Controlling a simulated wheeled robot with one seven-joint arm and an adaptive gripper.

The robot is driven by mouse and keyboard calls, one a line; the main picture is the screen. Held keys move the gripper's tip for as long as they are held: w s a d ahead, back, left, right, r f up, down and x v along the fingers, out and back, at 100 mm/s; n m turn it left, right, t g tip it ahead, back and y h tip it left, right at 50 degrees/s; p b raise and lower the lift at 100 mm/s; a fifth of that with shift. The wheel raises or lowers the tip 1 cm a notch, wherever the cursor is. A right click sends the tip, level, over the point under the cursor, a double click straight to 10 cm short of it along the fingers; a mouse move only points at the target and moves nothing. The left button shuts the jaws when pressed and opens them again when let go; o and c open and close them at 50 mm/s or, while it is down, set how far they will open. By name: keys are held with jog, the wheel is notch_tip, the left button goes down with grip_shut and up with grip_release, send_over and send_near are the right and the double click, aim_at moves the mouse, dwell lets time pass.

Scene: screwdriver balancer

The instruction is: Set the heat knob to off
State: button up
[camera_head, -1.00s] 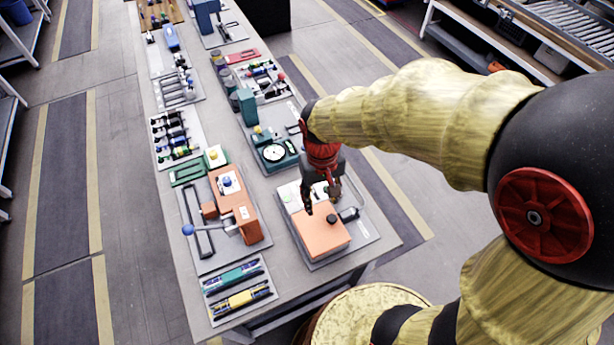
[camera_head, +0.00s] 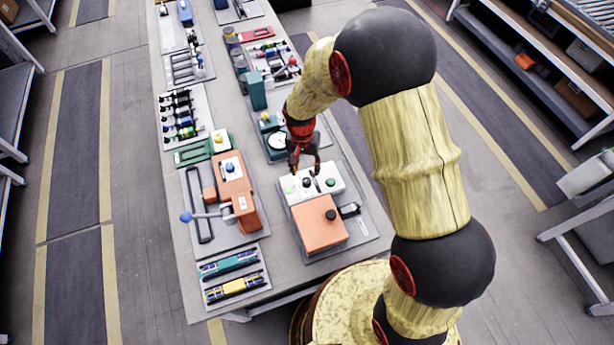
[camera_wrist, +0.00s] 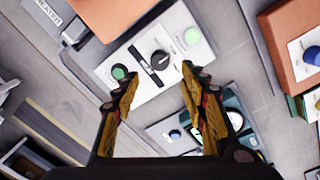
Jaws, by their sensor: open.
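A white control panel (camera_head: 330,172) sits behind an orange box on a grey plate. In the wrist view the panel (camera_wrist: 152,91) carries a round black knob with a pale pointer mark (camera_wrist: 160,61), a dark green button (camera_wrist: 119,72) and a lit light-green one (camera_wrist: 192,37). A dark slotted strip lies beside the knob. My gripper (camera_head: 305,171) is open and empty above the panel's back edge. In the wrist view its fingertips (camera_wrist: 160,74) are spread, with the knob between and beyond them.
A teal device with a round dial (camera_head: 277,141) stands just behind the panel. Bare table separates the two rows.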

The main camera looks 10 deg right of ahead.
aim_at(306, 180)
notch_tip(306, 180, down, 6)
jog(key=shift+s+d+f+b, duration=0.15)
jog(key=shift+f+b, duration=0.05)
jog(key=shift+b, duration=0.1)
jog(key=shift+c, duration=0.9)
grip_shut()
jog(key=shift+n, duration=0.3)
jog(key=n, duration=0.5)
jog(key=shift+p, duration=0.3)
jog(key=n+p, duration=0.1)
jog(key=n, duration=0.5)
jog(key=shift+t, duration=0.3)
jog(key=shift+n, duration=0.3)
